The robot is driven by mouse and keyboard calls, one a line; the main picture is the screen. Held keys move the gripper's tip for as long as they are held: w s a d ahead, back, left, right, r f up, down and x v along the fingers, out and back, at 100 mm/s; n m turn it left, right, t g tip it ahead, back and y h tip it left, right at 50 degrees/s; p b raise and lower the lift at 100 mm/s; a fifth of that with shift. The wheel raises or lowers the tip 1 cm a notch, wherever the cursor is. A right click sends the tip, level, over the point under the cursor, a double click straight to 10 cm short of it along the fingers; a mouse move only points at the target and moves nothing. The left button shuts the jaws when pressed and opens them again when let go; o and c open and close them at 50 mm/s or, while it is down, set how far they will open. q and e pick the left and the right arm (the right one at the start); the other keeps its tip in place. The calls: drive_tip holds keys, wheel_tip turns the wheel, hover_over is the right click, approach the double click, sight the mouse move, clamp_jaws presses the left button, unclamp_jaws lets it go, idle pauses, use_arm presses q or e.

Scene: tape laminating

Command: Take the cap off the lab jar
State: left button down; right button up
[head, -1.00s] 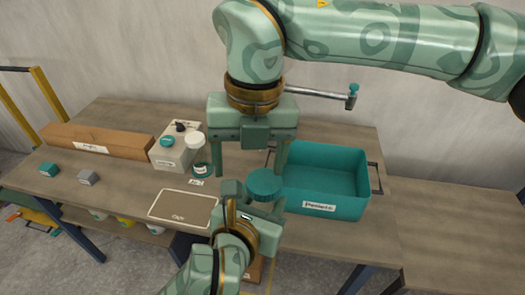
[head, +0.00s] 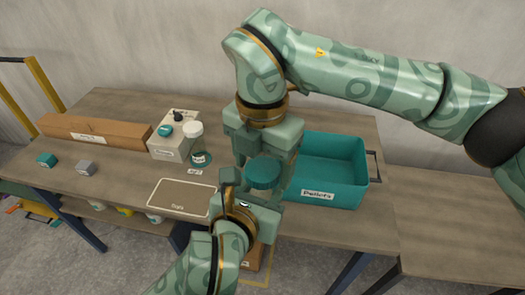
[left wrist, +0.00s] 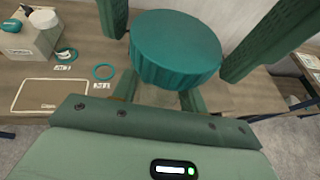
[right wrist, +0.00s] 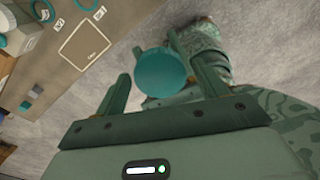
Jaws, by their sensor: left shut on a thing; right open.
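The jar's round teal cap (head: 264,171) is upright in front of the table, above my left gripper (head: 243,204). The left gripper is shut on the jar, whose body is mostly hidden under the cap. The cap fills the middle of the left wrist view (left wrist: 175,50), with my left fingers below it. My right gripper (head: 268,165) comes down from above and is open. Its fingers stand on either side of the cap in the left wrist view. In the right wrist view the cap (right wrist: 160,74) lies between the open right fingers; I cannot tell whether they touch it.
A teal bin (head: 335,195) stands just right of the grippers. A white-lidded clear jar (head: 197,143), a white dispenser box (head: 170,146) and a long brown box (head: 95,131) stand left on the table. A framed brown mat (head: 181,198) lies near the front edge.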

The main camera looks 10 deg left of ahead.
drive_tip(key=c, duration=1)
drive_tip(key=n, duration=0.8)
drive_tip(key=shift+n, duration=0.3)
drive_tip(key=n, duration=0.6)
drive_tip(key=shift+n, duration=0.3)
drive_tip(key=n, duration=0.4)
drive_tip(key=shift+w, duration=0.1)
drive_tip(key=shift+r, duration=0.25)
drive_tip(key=shift+r, duration=0.9)
